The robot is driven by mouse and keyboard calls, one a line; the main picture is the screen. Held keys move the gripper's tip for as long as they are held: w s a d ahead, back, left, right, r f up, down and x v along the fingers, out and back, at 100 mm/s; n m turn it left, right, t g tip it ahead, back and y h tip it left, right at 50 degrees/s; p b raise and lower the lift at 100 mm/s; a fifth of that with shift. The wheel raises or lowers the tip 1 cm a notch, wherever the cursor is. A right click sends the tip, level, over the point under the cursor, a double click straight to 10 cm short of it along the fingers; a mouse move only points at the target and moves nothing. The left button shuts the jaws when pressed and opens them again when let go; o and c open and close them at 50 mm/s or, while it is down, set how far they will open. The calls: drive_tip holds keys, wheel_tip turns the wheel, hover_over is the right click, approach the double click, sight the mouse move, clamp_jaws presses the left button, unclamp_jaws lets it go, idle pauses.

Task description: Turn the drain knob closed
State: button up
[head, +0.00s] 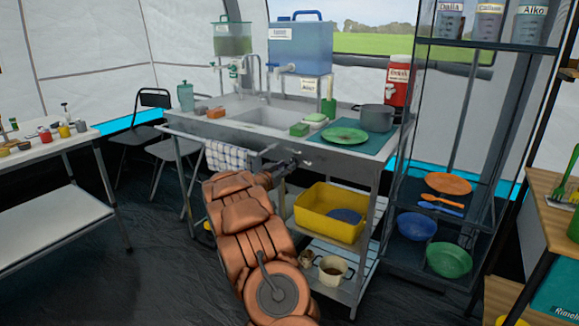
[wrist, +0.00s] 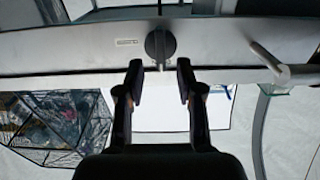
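The drain knob (wrist: 160,45) is a round black knob with a raised grip bar, on the grey metal front panel of the sink unit (wrist: 70,45). A small label (wrist: 126,42) is beside it. In the wrist view my gripper (wrist: 159,66) is open, with one finger on each side of the knob's line. The fingertips are just short of the knob; I cannot tell whether they touch it. In the head view my gripper (head: 290,162) is at the sink unit's front edge (head: 325,160), and the knob is not clearly visible there.
A checked towel (head: 228,157) hangs from the front rail left of my gripper. The rail's end (wrist: 285,72) shows right in the wrist view. A yellow tub (head: 328,220) and a pot (head: 333,268) stand on shelves below. A green plate (head: 345,135) lies on the counter.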

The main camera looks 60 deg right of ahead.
sight(291, 162)
drive_tip(key=shift+w+d, duration=0.1)
drive_tip(key=shift+d, duration=1.5)
clamp_jaws()
